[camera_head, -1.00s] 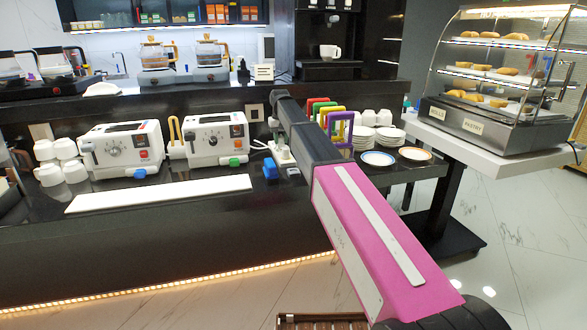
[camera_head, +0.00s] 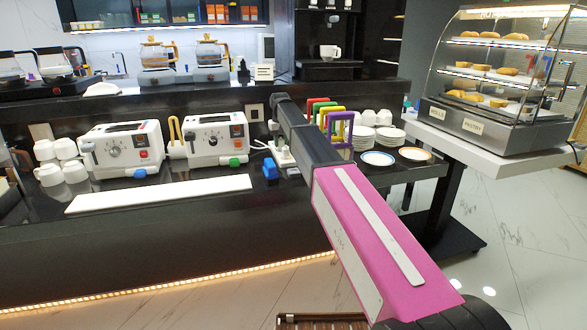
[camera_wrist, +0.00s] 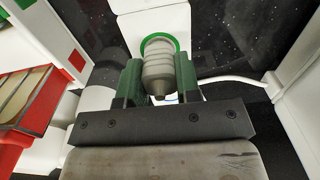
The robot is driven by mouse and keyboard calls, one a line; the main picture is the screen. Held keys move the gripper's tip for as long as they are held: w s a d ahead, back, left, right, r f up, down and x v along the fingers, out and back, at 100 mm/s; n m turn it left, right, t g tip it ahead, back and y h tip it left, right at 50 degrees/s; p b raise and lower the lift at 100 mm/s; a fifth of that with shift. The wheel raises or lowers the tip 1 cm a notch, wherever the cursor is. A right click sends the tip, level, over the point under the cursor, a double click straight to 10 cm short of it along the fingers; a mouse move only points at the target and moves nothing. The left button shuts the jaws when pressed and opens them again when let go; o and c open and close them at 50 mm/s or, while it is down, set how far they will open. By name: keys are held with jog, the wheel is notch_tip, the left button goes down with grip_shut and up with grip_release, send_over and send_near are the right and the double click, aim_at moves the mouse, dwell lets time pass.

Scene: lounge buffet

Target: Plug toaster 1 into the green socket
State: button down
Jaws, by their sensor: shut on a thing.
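Two white toasters stand on the black counter in the head view, a left one (camera_head: 122,149) with a blue tab and a right one (camera_head: 210,139) with a green tab. Which is toaster 1 I cannot tell. In the wrist view my gripper (camera_wrist: 158,82) is shut on a grey ribbed plug (camera_wrist: 158,66). The plug's far end lies at the green-ringed socket (camera_wrist: 147,40) on a white block (camera_wrist: 158,22). Whether it is fully seated I cannot tell. In the head view the gripper is small beside the white block, partly hidden by my arm.
A blue block (camera_head: 270,168) lies left of my gripper. Coloured frames (camera_head: 340,128), white cups and plates (camera_head: 378,158) stand to the right. A white board (camera_head: 160,194) lies along the counter front. A white cord (camera_wrist: 232,79) runs right of the plug in the wrist view.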

aim_at(281, 140)
jog(key=shift+f, duration=0.25)
jog(key=c, duration=0.7)
grip_release()
jog(key=shift+c, duration=1.6)
jog(key=shift+r, duration=3.5)
